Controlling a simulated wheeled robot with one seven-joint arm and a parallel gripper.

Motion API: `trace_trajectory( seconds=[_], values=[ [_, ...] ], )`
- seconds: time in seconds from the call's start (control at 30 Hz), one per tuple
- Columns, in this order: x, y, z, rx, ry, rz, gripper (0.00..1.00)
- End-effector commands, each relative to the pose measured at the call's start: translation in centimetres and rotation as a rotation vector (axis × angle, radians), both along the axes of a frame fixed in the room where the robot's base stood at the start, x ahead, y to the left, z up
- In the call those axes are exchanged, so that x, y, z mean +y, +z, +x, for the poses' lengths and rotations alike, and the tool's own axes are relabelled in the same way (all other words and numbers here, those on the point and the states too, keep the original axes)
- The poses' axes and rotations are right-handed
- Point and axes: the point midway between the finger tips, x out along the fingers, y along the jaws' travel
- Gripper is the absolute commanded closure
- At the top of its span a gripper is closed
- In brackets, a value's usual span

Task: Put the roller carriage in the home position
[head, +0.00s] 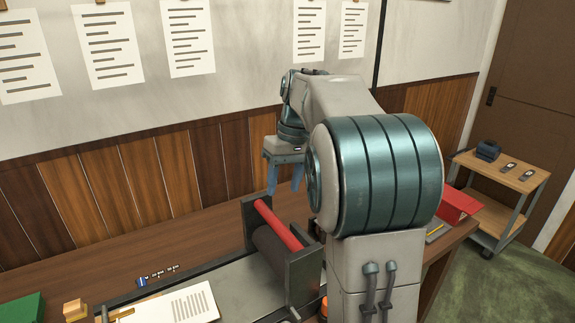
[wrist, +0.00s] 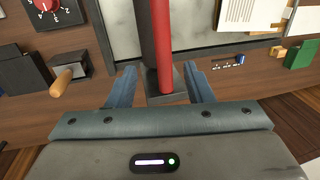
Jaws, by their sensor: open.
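The roller carriage (head: 305,277) stands across the grey metal bed (head: 240,289). It has dark end plates, a red bar and a dark roller. The red bar (wrist: 165,45) and dark roller (wrist: 146,40) also show in the wrist view, running up and away from my gripper. My gripper (head: 284,188) is open and empty near the carriage's far end in the head view. In the wrist view my gripper (wrist: 160,86) has its blue fingers spread to either side of the carriage's near end plate (wrist: 157,96). I cannot tell whether they touch it. My arm hides part of the bench to the right.
A printed sheet (head: 188,306) lies on the bed. Small type pieces (head: 156,275), wooden blocks (head: 75,309) and a green box (head: 25,307) are at left. The wrist view shows a wooden handle (wrist: 68,77) and a red dial (wrist: 55,10). A cart (head: 500,181) stands at far right.

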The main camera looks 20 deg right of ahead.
Motion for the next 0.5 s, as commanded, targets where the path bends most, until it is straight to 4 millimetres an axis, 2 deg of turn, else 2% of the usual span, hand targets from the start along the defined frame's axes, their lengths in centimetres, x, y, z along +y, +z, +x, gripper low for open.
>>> trace_trajectory(
  seconds=[0.1, 0.2, 0.5],
  values=[
    [-0.5, 2.2, 0.1, -0.002, -0.001, -0.002, 0.53],
    [-0.7, 3.4, 0.2, 0.0, -0.001, -0.001, 0.53],
    [-1.0, 4.7, 0.2, 0.0, -0.002, 0.0, 0.53]
  ],
)
